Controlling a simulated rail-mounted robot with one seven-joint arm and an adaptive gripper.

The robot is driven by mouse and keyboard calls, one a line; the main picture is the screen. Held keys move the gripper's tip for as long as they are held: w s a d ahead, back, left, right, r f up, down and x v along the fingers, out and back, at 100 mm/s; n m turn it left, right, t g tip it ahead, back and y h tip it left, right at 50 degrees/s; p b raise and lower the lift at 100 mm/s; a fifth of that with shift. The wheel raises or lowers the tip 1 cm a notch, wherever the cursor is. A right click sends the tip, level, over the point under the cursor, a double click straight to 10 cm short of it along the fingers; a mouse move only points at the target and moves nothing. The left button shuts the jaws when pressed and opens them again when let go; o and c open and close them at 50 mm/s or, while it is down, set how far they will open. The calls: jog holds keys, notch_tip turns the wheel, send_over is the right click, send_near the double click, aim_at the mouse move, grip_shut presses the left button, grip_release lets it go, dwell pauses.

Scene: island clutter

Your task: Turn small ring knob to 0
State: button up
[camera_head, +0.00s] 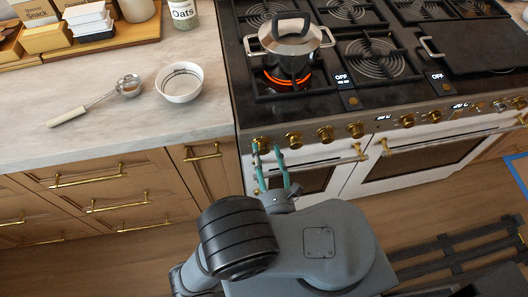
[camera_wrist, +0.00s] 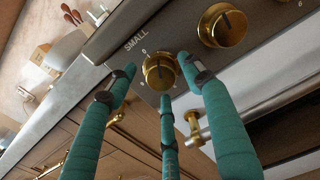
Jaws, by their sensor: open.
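The small ring knob (camera_wrist: 159,72) is a round brass knob on the stove's front panel, with "SMALL" printed beside it and a 0 mark near its upper left in the wrist view. Its dark pointer line is partly visible, but its exact setting is hard to read. In the head view the knob (camera_head: 262,145) is the leftmost on the panel. My gripper (camera_wrist: 157,74) is open, with its green fingers spread around the knob; contact cannot be told. In the head view my gripper (camera_head: 267,151) reaches up to the panel from below.
A second brass knob (camera_wrist: 222,25) sits close to the right. A steel pot (camera_head: 290,48) stands on a burner glowing orange.

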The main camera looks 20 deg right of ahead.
jog(key=shift+w+d, duration=0.1)
jog(key=shift+w, duration=0.35)
jog(key=shift+c, duration=1.4)
jog(key=c, duration=0.7)
jog(key=shift+c, duration=0.8)
